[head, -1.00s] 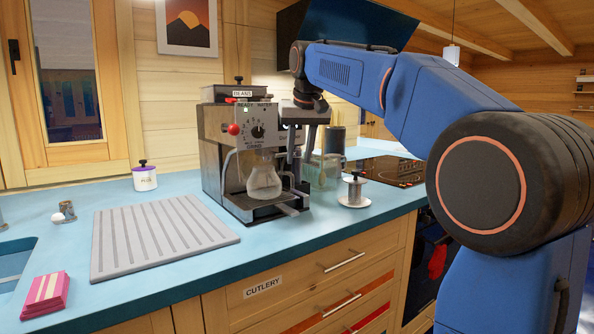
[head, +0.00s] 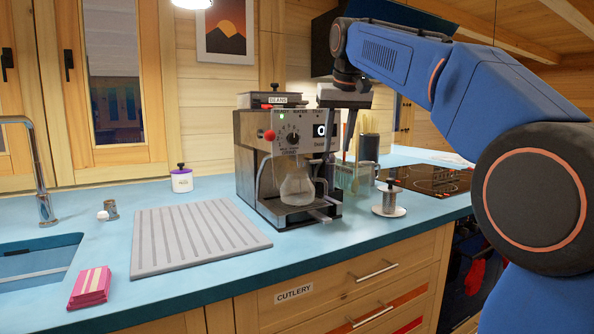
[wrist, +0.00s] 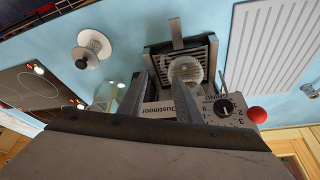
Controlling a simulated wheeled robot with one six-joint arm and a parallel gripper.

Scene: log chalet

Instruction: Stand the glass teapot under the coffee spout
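The glass teapot (head: 297,188) is a clear, round-bottomed vessel. It stands upright on the drip tray (head: 290,210) of the coffee machine (head: 249,160), below the machine's front panel. In the wrist view the teapot (wrist: 186,70) shows over the slatted tray, beyond the fingertips. The spout itself is hard to make out. My gripper (head: 351,150) hangs fingers down at the machine's right front side, higher than the teapot and apart from it. In the wrist view its two fingers (wrist: 162,88) are spread with nothing held between them.
A metal stand with a black knob (head: 388,203) is right of the machine, near the hob (head: 425,179). A greenish glass container (head: 360,182) sits behind my fingers. A ribbed drainboard (head: 195,238), sink (head: 38,262) and pink packet (head: 90,287) lie left. The front counter strip is clear.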

